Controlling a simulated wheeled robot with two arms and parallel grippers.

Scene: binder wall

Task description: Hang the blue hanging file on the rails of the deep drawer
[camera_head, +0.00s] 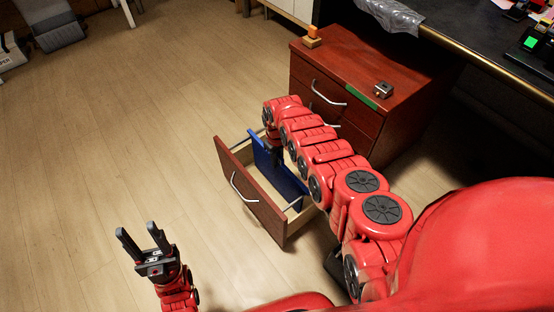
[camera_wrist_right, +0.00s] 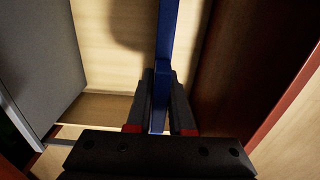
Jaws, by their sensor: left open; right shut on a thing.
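The blue hanging file (camera_head: 279,172) stands upright inside the open deep drawer (camera_head: 253,207), near its front panel. In the right wrist view the file (camera_wrist_right: 166,42) shows as a thin blue edge between the fingers. My right gripper (camera_wrist_right: 160,100) is shut on it. In the head view my right arm reaches over the drawer and hides part of the file and drawer. The drawer's rails (camera_head: 296,203) show only in part, and I cannot tell whether the file touches them. My left gripper (camera_head: 139,238) is open and empty over the floor at the lower left.
The brown cabinet (camera_head: 385,122) holds the drawer and has an orange-topped block (camera_head: 313,36), a green strip (camera_head: 361,97) and a small metal object (camera_head: 383,89) on top. A dark desk (camera_head: 460,50) stands at the right.

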